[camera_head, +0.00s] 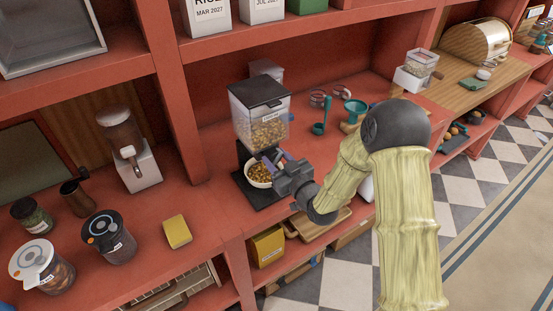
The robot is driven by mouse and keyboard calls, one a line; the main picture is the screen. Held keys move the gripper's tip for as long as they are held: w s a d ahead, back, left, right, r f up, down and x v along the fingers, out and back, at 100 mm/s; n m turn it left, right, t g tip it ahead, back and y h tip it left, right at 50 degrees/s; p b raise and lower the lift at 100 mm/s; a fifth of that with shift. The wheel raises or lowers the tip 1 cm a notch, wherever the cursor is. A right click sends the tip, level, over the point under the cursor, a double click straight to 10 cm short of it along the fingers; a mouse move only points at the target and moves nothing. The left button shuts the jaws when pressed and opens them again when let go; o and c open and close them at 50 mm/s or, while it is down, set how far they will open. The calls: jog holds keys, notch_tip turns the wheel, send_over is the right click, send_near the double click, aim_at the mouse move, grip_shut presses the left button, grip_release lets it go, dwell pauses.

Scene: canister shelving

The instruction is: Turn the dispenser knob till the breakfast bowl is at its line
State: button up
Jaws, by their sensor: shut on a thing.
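The dispenser (259,108) stands on the red counter, with a clear hopper part full of brown cereal, a dark lid and a dark base. The breakfast bowl (251,175) is white and sits under the hopper on that base. It holds brown cereal; its line cannot be made out. My gripper (270,160) is at the dispenser's front, just below the hopper and over the bowl's right side. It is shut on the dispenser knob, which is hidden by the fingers.
A teal scoop (319,128), measuring cups and a teal funnel (355,108) lie right of the dispenser. A yellow sponge-like block (177,231) and lidded canisters (109,237) stand to the left. A shelf board runs above. The counter left of the dispenser is partly clear.

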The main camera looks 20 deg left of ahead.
jog(key=shift+f+b, duration=0.1)
jog(key=shift+b, duration=0.3)
jog(key=shift+f+m+b, duration=0.1)
jog(key=shift+m+b, duration=0.35)
jog(key=shift+m, duration=0.05)
jog(key=shift+w+d+m+b, duration=0.1)
jog(key=shift+m+b, duration=0.8)
jog(key=shift+b, duration=0.05)
jog(key=shift+r+m+b, duration=0.2)
jog(key=shift+m+b, duration=0.45)
jog(key=shift+m, duration=0.45)
jog(key=o, duration=1)
jog(key=shift+c, duration=0.2)
